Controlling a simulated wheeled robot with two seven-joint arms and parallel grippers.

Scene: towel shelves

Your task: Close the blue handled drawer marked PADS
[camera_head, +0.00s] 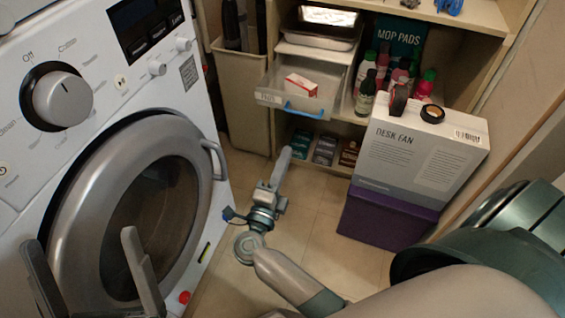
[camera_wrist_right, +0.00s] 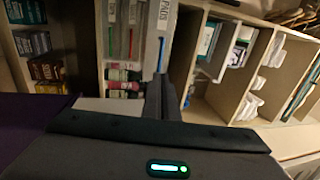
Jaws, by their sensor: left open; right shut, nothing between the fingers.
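The PADS drawer (camera_head: 268,99) is a pale, see-through drawer pulled out of the shelf unit, with its label at the left of its front. Its blue handle (camera_head: 304,112) runs along the front. In the right wrist view the PADS label (camera_wrist_right: 163,14) appears sideways, with the blue handle (camera_wrist_right: 161,55) just beyond the fingertips. My right gripper (camera_head: 285,153) is shut and empty, below the drawer front in the head view; contact cannot be told. It also shows in the right wrist view (camera_wrist_right: 159,78). My left gripper (camera_head: 81,239) is open and empty before the washing machine.
A red-and-white box (camera_head: 301,84) lies in the drawer. Bottles (camera_head: 366,96) stand right of it. A desk fan box (camera_head: 423,150) sits on a purple box (camera_head: 385,216) at right. The washing machine (camera_head: 100,100) fills the left. Clear floor (camera_head: 315,215) lies between.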

